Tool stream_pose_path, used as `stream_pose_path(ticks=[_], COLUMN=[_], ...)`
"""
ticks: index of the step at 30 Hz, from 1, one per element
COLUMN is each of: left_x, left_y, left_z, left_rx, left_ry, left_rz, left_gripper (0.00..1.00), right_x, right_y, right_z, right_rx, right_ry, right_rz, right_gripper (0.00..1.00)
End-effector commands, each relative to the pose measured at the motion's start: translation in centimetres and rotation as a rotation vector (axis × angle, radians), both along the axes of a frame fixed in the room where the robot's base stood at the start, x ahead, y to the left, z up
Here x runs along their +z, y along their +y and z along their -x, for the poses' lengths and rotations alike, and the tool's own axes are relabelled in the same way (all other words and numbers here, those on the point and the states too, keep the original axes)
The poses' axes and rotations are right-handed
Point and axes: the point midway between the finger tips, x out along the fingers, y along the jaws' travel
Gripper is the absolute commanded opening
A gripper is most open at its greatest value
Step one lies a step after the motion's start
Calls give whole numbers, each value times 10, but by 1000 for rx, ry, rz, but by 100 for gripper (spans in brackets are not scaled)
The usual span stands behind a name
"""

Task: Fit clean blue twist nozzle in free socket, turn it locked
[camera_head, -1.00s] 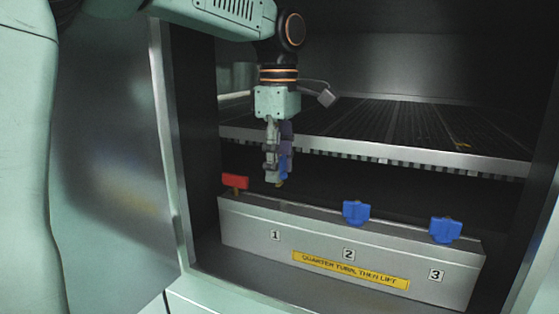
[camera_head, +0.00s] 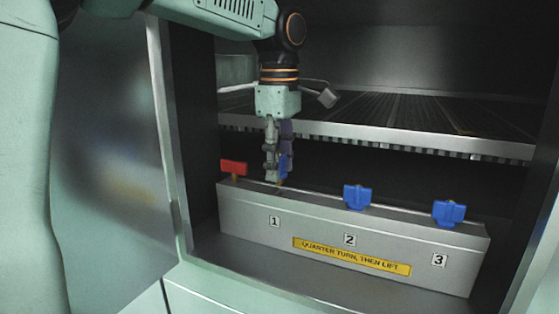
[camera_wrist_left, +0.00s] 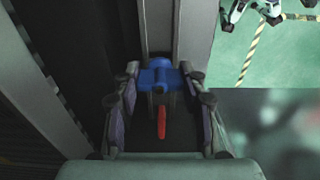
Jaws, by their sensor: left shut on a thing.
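My left gripper (camera_head: 277,180) is shut on a blue twist nozzle (camera_head: 284,166), which hangs upright beneath the fingers. Its tip is at or just above the top of the grey manifold block near label 1; I cannot tell whether it has entered the socket, which the gripper hides. In the left wrist view the blue nozzle (camera_wrist_left: 160,78) sits between the two fingers. Two other blue nozzles stand on the block, above label 2 (camera_head: 357,196) and above label 3 (camera_head: 449,212). My right gripper is not in view.
A red handle (camera_head: 233,168) stands at the block's left end, close to the gripper. The grey block (camera_head: 320,229) carries a yellow label reading "QUARTER TURN, THEN LIFT" (camera_head: 351,256). A slatted shelf (camera_head: 400,146) lies above and behind; cabinet walls close both sides.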

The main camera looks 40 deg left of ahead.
Motion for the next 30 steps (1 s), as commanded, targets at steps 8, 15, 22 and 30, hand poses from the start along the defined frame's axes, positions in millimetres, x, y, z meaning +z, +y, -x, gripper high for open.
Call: stream_pose_path(ticks=[8, 15, 22, 30], left_x=[0, 0, 0, 1], left_y=[-1, -1, -1, 0], left_z=[0, 0, 0, -1], left_rx=[0, 0, 0, 0], left_ry=[1, 0, 0, 0], left_rz=[0, 0, 0, 1], left_gripper=[13, 13, 13, 13], right_x=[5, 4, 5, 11], right_y=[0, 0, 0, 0], right_z=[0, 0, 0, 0], right_rx=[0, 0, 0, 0], right_ry=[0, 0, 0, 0], right_rz=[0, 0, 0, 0], right_gripper=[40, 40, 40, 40])
